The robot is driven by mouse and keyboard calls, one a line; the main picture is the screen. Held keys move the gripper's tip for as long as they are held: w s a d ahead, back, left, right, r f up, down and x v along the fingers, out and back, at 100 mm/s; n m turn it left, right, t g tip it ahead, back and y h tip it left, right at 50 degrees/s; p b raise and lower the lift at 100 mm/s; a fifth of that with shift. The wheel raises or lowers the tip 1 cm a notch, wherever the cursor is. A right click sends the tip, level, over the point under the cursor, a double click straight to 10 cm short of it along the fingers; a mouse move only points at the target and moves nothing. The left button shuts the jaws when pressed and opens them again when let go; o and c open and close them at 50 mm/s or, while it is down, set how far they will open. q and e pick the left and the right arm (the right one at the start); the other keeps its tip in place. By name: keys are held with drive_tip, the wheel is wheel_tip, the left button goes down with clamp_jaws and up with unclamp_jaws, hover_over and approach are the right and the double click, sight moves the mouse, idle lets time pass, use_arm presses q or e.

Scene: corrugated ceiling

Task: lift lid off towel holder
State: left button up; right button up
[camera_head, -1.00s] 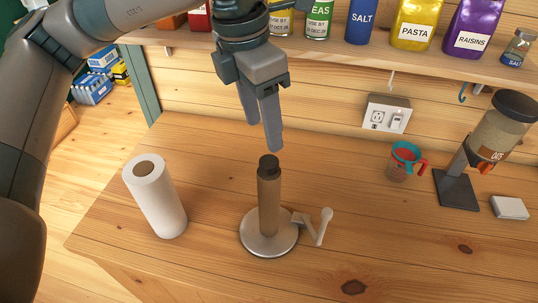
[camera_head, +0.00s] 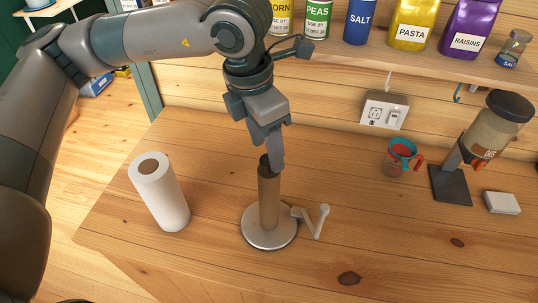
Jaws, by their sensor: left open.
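The towel holder (camera_head: 269,229) stands upright on the wooden counter, with a round metal base, a brown post and a small white side arm. Its dark lid (camera_head: 264,164) sits on top of the post, partly hidden by my left gripper. My left gripper (camera_head: 270,158) points down at the top of the post, its fingers open and right at the lid. I cannot tell whether the fingers touch the lid. My right gripper does not show.
A white paper towel roll (camera_head: 162,196) stands to the left of the holder. A measuring cup (camera_head: 399,158), an oats dispenser (camera_head: 490,135) and a small white box (camera_head: 502,202) are at the right. A shelf with PASTA (camera_head: 411,25) and other containers overhangs the back. The front counter is clear.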

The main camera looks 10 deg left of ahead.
use_arm(q)
drive_tip(key=shift+f+p, duration=0.4)
drive_tip(key=shift+f, duration=0.45)
drive_tip(key=shift+w+d+f, duration=0.1)
drive_tip(key=shift+f, duration=0.3)
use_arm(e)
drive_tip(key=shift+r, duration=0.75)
use_arm(q)
drive_tip(key=shift+c, duration=0.3)
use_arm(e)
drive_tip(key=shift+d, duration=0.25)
use_arm(q)
drive_tip(key=c, duration=1)
drive_tip(key=shift+c, duration=0.2)
drive_tip(key=shift+r, duration=0.1)
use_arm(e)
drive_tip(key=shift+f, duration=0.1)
